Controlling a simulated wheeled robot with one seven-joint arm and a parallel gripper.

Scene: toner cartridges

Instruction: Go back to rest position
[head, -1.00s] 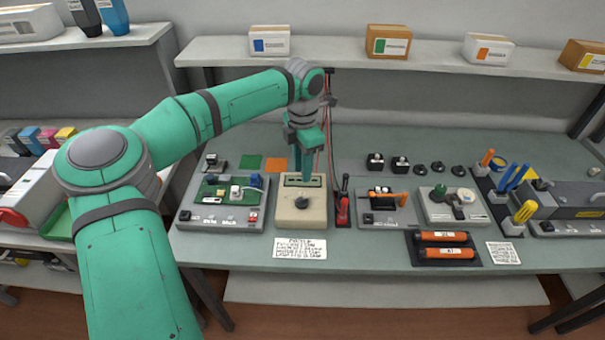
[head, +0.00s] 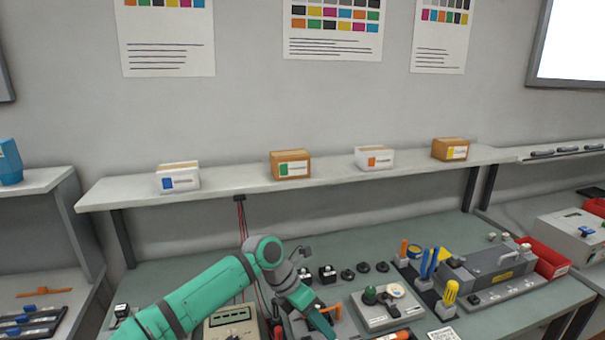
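My green arm reaches in from the bottom left of the head view over the workbench (head: 395,247). My gripper (head: 325,335) points down and to the right at the lower edge of the picture, near an orange-handled tool (head: 330,311) on a grey tray. Its fingertips are too small and too near the picture's edge to show whether they are open or shut. I cannot tell whether it touches the tool or tray.
A beige meter (head: 231,322) stands left of my gripper. A grey board with a green knob (head: 388,305), pen holders (head: 430,285) and a grey machine (head: 495,265) stand to the right. A shelf (head: 225,190) with several boxes runs behind.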

